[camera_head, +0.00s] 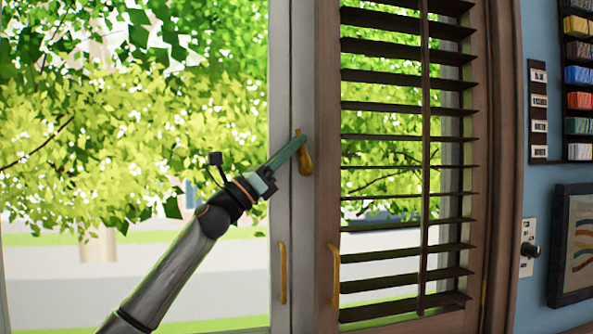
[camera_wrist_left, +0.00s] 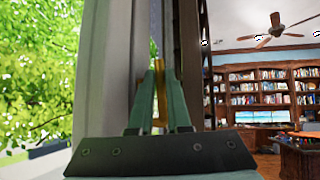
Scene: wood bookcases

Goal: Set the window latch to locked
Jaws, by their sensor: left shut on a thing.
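The brass window latch (camera_head: 306,160) is on the pale window frame, at mid-height beside the wooden shutter. Its visible part hangs down, close to upright, and its top is hidden by my fingers. My left gripper (camera_head: 296,143) reaches up from the lower left, with its green fingertips at the top of the latch. In the left wrist view, the gripper (camera_wrist_left: 160,105) is shut on the latch (camera_wrist_left: 159,88), which shows as a thin brass strip between the two fingers. My right gripper is in neither view.
A louvred wooden shutter (camera_head: 382,105) stands just right of the latch. Brass pulls are below, on the frame (camera_head: 283,272) and the shutter (camera_head: 336,275). A wall switch (camera_head: 528,248) and a framed picture (camera_head: 578,245) are at the right. Bookcases (camera_wrist_left: 270,88) stand across the room.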

